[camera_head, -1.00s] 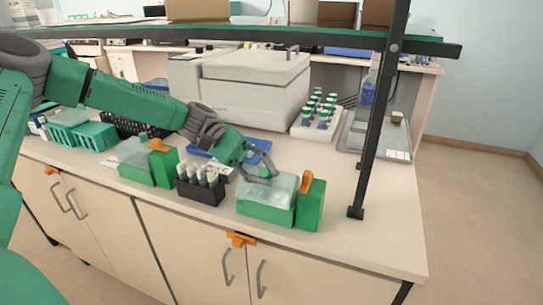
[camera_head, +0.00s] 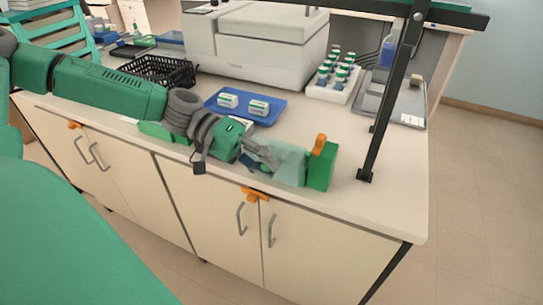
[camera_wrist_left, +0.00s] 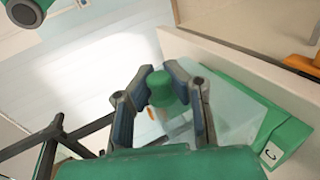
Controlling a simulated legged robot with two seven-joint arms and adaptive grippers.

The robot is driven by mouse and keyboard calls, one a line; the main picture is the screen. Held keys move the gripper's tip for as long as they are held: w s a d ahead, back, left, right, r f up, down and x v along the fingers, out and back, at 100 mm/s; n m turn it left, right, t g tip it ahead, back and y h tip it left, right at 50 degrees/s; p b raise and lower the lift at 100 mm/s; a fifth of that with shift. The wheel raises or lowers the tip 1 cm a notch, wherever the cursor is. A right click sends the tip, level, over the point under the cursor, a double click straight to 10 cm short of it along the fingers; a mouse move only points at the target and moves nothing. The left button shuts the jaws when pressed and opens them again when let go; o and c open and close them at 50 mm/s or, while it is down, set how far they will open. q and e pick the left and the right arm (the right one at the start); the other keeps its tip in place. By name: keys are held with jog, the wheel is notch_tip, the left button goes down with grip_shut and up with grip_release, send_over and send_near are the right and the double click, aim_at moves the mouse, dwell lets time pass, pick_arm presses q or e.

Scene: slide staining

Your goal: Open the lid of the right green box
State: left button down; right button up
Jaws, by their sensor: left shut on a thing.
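The right green box (camera_head: 321,172) stands near the front edge of the bench, with an orange piece (camera_head: 319,144) on top of its right end. Its translucent lid (camera_head: 290,164) shows left of that end; I cannot tell how far it is tilted. My left gripper (camera_head: 268,158) is at the lid's left side. In the left wrist view my left gripper (camera_wrist_left: 160,84) is shut on a small green knob (camera_wrist_left: 161,94), with the translucent lid (camera_wrist_left: 235,95) beside it and a green part (camera_wrist_left: 245,113) to the right. The box's lower body is partly hidden. My right gripper is not in view.
A blue tray (camera_head: 242,120) with two small boxes lies behind my arm. A dark shelf post (camera_head: 383,110) stands right of the green box. A vial rack (camera_head: 333,84), a black basket (camera_head: 157,74) and a grey machine (camera_head: 256,43) are farther back. Another green box (camera_head: 163,131) is partly hidden behind my arm.

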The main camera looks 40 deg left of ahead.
pick_arm(q)
jog(key=shift+s+a+f+t, duration=0.1)
jog(key=shift+f+t, duration=0.2)
jog(key=shift+f, duration=0.05)
dwell(0.3)
jog(key=c, duration=1.6)
grip_release()
jog(key=shift+o, duration=0.9)
jog(key=shift+a, duration=0.2)
